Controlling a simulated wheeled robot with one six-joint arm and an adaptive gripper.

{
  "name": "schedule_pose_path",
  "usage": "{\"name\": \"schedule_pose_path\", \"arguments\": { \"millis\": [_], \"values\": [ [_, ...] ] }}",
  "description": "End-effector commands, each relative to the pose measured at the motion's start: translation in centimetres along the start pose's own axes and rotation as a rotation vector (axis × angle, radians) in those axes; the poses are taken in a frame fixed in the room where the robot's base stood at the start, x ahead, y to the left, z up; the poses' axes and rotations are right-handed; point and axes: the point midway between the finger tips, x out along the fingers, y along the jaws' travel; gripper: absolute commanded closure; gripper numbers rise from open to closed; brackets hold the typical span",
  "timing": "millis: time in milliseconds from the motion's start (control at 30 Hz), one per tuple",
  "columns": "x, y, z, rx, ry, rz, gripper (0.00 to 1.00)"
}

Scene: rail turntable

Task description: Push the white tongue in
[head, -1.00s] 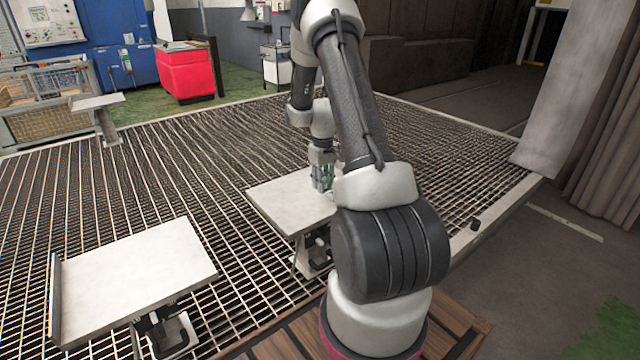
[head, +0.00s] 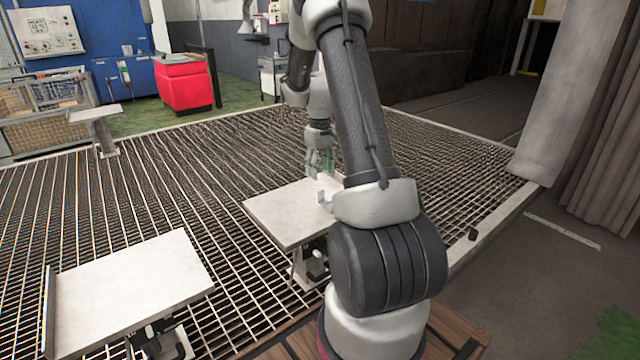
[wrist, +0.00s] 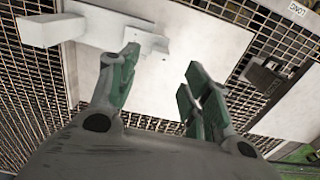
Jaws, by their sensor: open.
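A small white piece (head: 322,195) stands on the pale middle table (head: 275,212), partly hidden by my arm in the head view. In the wrist view a bright white bar (wrist: 112,30) lies at the upper left beside a greyer block (wrist: 50,29), over the pale tabletop (wrist: 160,85). The bar looks like the white tongue; how far it sits in the block I cannot tell. My gripper (head: 320,162) has green-padded fingers and is above the tabletop. In the wrist view my gripper (wrist: 163,60) is open and empty, its left fingertip close to the bar's near side. Contact is unclear.
Another pale table (head: 130,285) with a raised left edge stands at the front left. A small pale stand (head: 95,112) is at the back left, near a red cabinet (head: 184,80). Dark metal grating (head: 150,190) covers the floor between them.

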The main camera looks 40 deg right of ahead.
Motion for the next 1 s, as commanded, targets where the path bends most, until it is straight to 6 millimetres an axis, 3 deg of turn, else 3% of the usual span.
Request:
{"name": "schedule_pose_path", "arguments": {
  "millis": [200,533,700,867,1000],
  "values": [
    [-2.3,0.0,0.0,0.000,-0.001,0.000,0.52],
    [-2.3,0.0,0.0,0.000,-0.002,-0.001,0.52],
    [1.8,0.0,0.1,-0.001,-0.006,-0.002,0.52],
    [3.2,0.0,0.1,-0.001,-0.003,-0.001,0.52],
    [5.7,0.0,0.1,-0.001,-0.005,-0.002,0.52]
  ]
}}
